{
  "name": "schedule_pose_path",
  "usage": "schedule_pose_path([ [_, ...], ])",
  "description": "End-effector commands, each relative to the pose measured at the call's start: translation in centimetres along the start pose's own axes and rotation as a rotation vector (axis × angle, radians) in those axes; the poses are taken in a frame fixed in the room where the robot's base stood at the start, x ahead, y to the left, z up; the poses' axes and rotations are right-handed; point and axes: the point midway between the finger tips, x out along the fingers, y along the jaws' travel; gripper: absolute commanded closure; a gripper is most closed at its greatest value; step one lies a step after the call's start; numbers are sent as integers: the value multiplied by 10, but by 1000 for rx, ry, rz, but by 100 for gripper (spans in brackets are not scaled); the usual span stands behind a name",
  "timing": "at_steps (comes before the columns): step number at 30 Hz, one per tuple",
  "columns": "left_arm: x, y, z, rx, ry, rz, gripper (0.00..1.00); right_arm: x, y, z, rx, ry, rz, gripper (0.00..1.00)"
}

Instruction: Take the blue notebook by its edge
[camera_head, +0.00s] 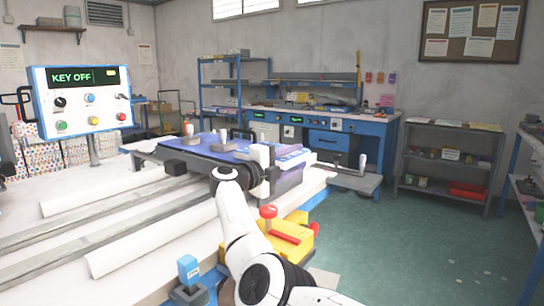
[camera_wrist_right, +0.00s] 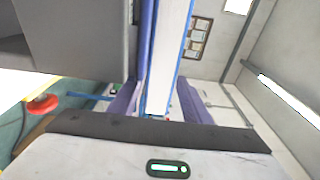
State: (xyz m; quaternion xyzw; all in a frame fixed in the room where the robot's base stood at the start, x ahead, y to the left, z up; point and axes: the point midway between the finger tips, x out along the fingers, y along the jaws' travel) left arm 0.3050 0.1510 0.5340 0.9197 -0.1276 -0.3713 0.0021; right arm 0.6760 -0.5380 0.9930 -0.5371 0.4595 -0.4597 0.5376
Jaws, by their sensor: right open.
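The blue notebook (camera_wrist_right: 170,55) shows in the right wrist view as a white page block with thin blue cover edges, seen end-on. In the head view, a white and blue-violet block that looks like it (camera_head: 292,156) lies at the right end of the machine bed. My right gripper (camera_wrist_right: 157,100) is open, with one violet-grey finger on each side of the notebook's near edge. Whether either finger touches it I cannot tell. In the head view the right gripper (camera_head: 268,160) is at the block's left end and hides part of it. My left gripper is not in view.
A blue-violet plate (camera_head: 215,147) with several grey knobs lies left of the gripper. A control box (camera_head: 85,100) reading "KEY OFF" stands at left. A yellow block with a red knob (camera_head: 268,211) is close to my right arm. Green floor (camera_head: 400,240) is open at right.

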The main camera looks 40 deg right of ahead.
Motion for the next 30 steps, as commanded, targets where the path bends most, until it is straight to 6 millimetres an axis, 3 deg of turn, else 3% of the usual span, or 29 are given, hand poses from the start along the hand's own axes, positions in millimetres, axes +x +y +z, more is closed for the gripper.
schedule_pose_path([
  [6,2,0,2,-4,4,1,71,30,3,-1,0,0,-1,56],
  [16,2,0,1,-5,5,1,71,35,3,-1,0,0,0,56],
  [24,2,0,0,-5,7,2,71,35,3,-1,0,0,0,100],
  [30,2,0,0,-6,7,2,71,35,0,-1,3,1,-4,100],
])
